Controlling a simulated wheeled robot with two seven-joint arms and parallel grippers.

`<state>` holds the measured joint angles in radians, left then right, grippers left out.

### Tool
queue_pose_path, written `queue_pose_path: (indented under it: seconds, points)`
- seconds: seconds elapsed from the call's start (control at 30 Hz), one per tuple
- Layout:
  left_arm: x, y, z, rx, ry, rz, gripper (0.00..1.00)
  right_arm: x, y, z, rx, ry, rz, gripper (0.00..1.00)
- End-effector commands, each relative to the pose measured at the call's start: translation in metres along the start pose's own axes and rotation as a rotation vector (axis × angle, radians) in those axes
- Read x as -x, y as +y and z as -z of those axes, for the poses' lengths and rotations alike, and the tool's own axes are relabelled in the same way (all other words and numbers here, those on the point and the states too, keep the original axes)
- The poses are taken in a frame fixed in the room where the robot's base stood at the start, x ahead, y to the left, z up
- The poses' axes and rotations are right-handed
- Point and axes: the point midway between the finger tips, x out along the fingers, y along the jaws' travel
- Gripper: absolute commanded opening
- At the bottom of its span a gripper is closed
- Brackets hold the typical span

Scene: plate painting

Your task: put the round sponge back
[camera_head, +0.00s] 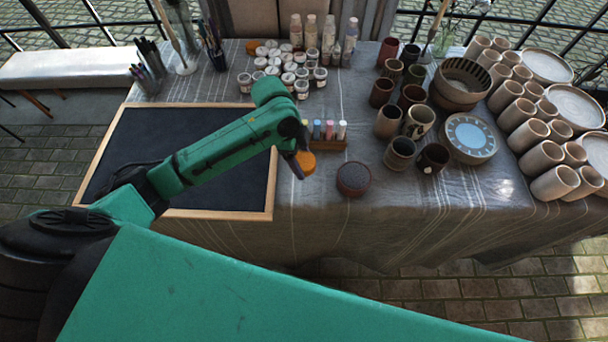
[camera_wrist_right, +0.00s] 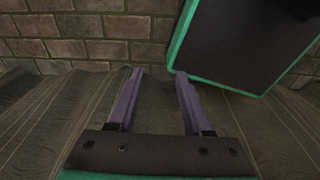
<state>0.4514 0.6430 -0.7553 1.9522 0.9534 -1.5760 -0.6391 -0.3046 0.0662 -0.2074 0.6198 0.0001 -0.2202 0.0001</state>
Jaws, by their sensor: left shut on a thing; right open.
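The round sponge (camera_head: 305,162) is orange and is at the tip of my left gripper (camera_head: 296,165), by the right edge of the dark board. My left gripper is shut on it and partly hides it. A small round brown dish with a dark speckled top (camera_head: 353,178) sits on the table just right of the sponge, apart from it. My right gripper (camera_wrist_right: 157,74) shows in the right wrist view, open and empty, with grey cloth below its purple fingers.
A wood-framed dark board (camera_head: 203,212) lies under my left arm. A rack of coloured sticks (camera_head: 328,143) stands behind the sponge. Small paint jars (camera_head: 289,72) are further back. Cups and pots (camera_head: 401,153) crowd the right, with a blue-topped plate (camera_head: 470,137). The cloth in front of the dish is clear.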

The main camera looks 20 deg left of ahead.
Motion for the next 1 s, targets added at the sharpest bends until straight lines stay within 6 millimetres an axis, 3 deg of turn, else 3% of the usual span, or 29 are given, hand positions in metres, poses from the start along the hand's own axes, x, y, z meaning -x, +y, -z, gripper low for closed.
queue_pose_path:
  seconds: [0.1, 0.4, 0.77, 0.8, 0.83, 1.0]
  points:
    - [-0.031, 0.001, -0.009, 0.002, -0.002, -0.002, 0.25, 0.002, 0.005, -0.001, 0.001, -0.001, -0.007, 0.5]
    - [-0.08, 0.0, -0.022, 0.002, -0.001, 0.001, 0.25, 0.003, 0.015, -0.001, -0.003, -0.001, -0.02, 0.5]
    - [-0.086, -0.001, -0.024, 0.001, -0.001, 0.001, 0.25, 0.001, 0.014, 0.001, -0.002, 0.001, -0.02, 0.5]
    - [-0.085, -0.001, -0.024, 0.001, -0.001, 0.002, 0.92, 0.002, 0.014, 0.001, -0.002, 0.001, -0.02, 0.5]
    - [-0.085, -0.001, -0.024, 0.001, -0.001, 0.002, 1.0, 0.002, 0.014, 0.001, -0.002, 0.001, -0.019, 0.5]
    - [-0.085, -0.001, -0.024, 0.001, 0.0, 0.002, 1.0, 0.002, 0.013, 0.001, -0.001, 0.002, -0.017, 0.5]
